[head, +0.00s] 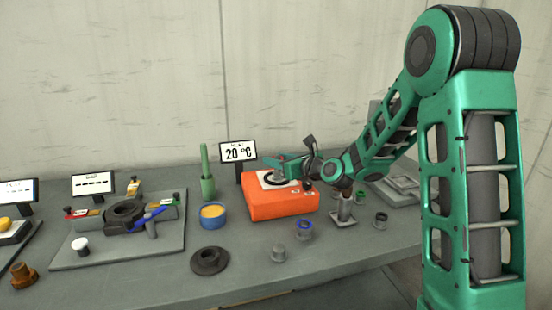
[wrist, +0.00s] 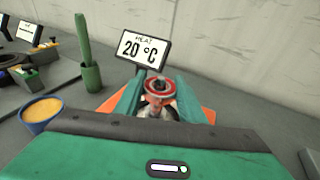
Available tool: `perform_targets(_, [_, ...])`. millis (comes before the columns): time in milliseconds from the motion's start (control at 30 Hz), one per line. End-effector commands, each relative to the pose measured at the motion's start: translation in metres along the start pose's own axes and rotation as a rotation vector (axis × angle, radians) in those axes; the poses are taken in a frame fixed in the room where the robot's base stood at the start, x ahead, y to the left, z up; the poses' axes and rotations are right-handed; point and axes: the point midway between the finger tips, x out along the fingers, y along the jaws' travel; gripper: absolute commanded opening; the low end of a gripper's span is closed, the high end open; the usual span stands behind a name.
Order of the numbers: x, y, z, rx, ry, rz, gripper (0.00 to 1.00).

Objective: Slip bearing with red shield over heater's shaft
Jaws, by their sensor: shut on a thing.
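The orange heater (head: 282,203) stands on the bench, with a pale plate and a dark ring (head: 273,179) on its top. My gripper (head: 284,163) is over the heater's top. In the wrist view my gripper (wrist: 160,92) is shut on the bearing with red shield (wrist: 160,83), which sits between the green fingertips, red face toward the camera. The heater's orange body (wrist: 208,113) shows behind the fingers. The heater's shaft is not clearly visible; the bearing and fingers cover that spot. I cannot tell whether the bearing is around the shaft or above it.
The heater's display (head: 238,152) reads 20 °C. A blue cup (head: 212,216) and a green post (head: 207,175) stand left of the heater. Other bearings, including a blue-shielded one (head: 303,229), and a grey post (head: 345,207) stand to its right. A black flanged ring (head: 209,261) lies in front.

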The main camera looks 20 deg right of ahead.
Motion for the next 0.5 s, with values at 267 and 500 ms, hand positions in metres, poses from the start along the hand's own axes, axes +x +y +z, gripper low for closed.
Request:
perform_targets(267, [0.003, 0.0, -0.015, 0.001, 0.001, -0.001, 0.11])
perform_targets(500, [0.005, 0.0, -0.026, 0.001, 0.001, 0.0, 0.11])
